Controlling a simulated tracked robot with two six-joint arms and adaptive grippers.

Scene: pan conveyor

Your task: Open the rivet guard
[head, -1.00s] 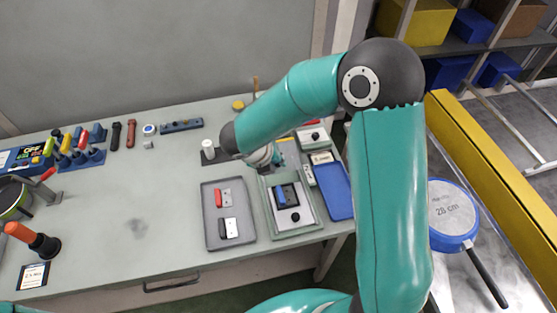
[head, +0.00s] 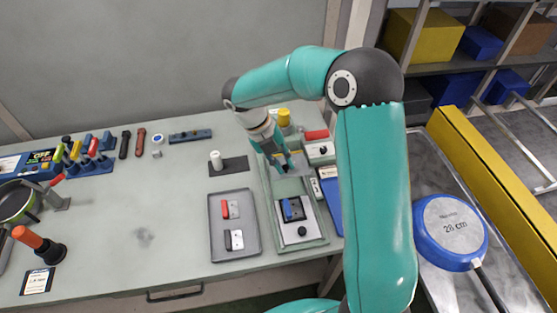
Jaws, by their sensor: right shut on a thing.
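The rivet station is a pale green frame (head: 322,236) on the bench, right of the grey tray. A blue part on a dark block (head: 292,209) and a black round knob (head: 302,231) sit inside its front. A pale, see-through panel, apparently the rivet guard (head: 299,171), shows at the station's back; its exact angle is unclear. My right gripper (head: 285,166) points down there, shut on what looks like the guard's edge or handle; the fingers hide the contact. My left gripper is out of view.
A grey tray (head: 251,246) with red and black parts lies left of the station. A white cylinder (head: 216,160) stands on a dark plate behind it. A yellow cylinder (head: 284,118) and a box with a red top (head: 316,135) stand close behind. The bench's middle left is clear.

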